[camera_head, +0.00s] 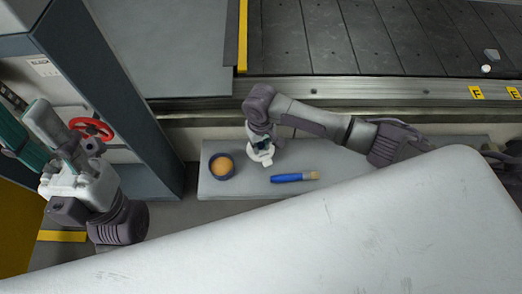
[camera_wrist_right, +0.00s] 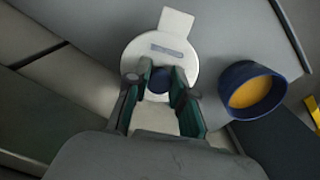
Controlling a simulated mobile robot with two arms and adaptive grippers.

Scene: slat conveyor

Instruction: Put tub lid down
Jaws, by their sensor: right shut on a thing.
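My right gripper (camera_head: 261,149) is shut on a dark blue knob (camera_wrist_right: 160,80) in the middle of a round, pale tub lid with a square tab (camera_wrist_right: 176,22). In the head view the white edge of the lid (camera_head: 262,158) shows below the fingers, over the grey bench. I cannot tell whether it touches the bench. A dark blue round tub (camera_head: 212,170), open with orange-tan contents, stands just left of the lid. It is at the right in the wrist view (camera_wrist_right: 232,78). My left gripper (camera_head: 32,130) is raised at the far left, fingers apart and empty.
A blue-handled brush (camera_head: 288,178) lies on the grey bench (camera_head: 240,187), right of the lid. The slat conveyor (camera_head: 330,40) with its metal rail runs behind. A dark post (camera_head: 110,90) and red handwheel (camera_head: 92,128) are at left. A large pale surface (camera_head: 350,230) fills the front.

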